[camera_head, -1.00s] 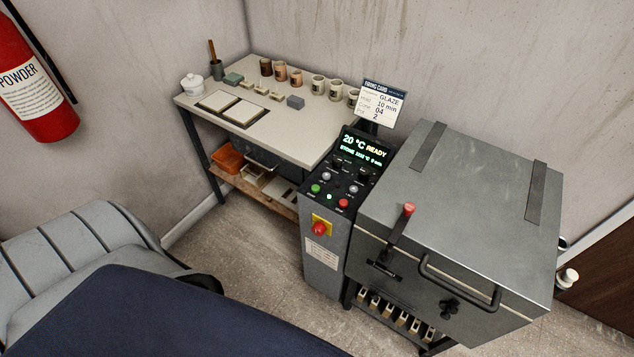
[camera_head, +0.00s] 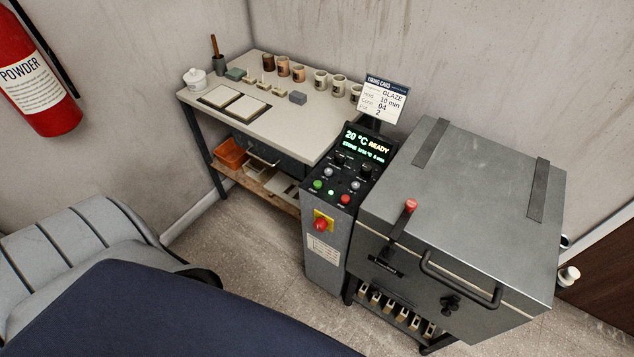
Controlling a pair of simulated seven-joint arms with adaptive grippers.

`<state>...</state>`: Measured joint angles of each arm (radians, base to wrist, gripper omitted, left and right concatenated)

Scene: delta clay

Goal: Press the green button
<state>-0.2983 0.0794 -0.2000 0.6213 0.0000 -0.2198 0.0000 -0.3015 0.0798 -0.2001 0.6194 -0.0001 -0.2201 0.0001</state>
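The green button (camera_head: 318,185) is a small round button at the lower left of the sloping black control panel (camera_head: 345,180). A small lit green lamp (camera_head: 331,192) sits to its right, and a red button (camera_head: 345,199) is further right. The display (camera_head: 366,145) above reads 20 °C READY. A large red knob on a yellow plate (camera_head: 321,223) is on the front of the control post below. Neither of my grippers is in view, and nothing touches the green button.
A grey kiln (camera_head: 470,205) with a front handle and a red-tipped lever (camera_head: 410,206) stands right of the panel. A table (camera_head: 320,140) with cups and tiles is behind left. A grey padded seat (camera_head: 85,240) and dark blue surface (camera_head: 180,315) fill the lower left. The floor between is clear.

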